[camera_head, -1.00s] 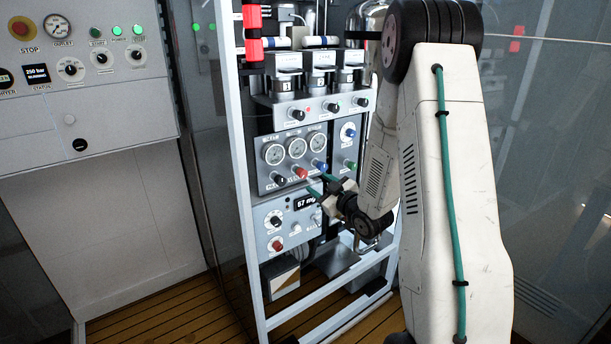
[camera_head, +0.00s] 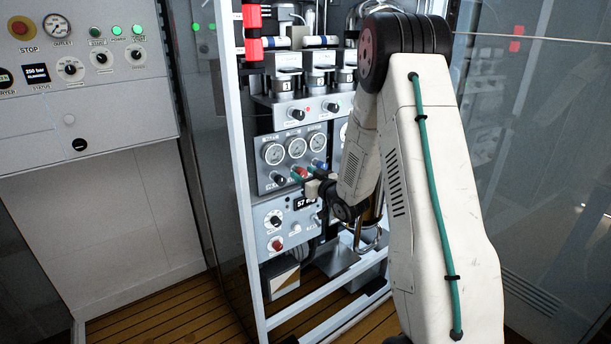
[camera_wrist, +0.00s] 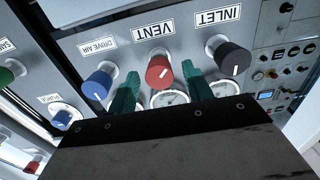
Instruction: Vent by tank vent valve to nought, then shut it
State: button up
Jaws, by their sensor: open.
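The red knob labelled VENT (camera_wrist: 158,71) sits on the grey gauge panel, between the blue DRIVE AIR knob and the black INLET knob. It also shows in the head view (camera_head: 299,174), partly covered by my gripper. My gripper (camera_wrist: 160,80) is open, with one green finger on each side of the red knob. I cannot tell whether either finger touches it. The white pointer line on the knob is visible. Three round gauges (camera_head: 298,148) are above the knobs in the head view, their needles too small to read.
The blue DRIVE AIR knob (camera_wrist: 98,82) and black INLET knob (camera_wrist: 231,60) stand close outside my fingers. A lower panel has a dark display (camera_head: 305,203), partly hidden, that seems to read 57. A second red knob (camera_head: 277,244) is below it.

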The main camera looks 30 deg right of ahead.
jog(key=c, duration=1)
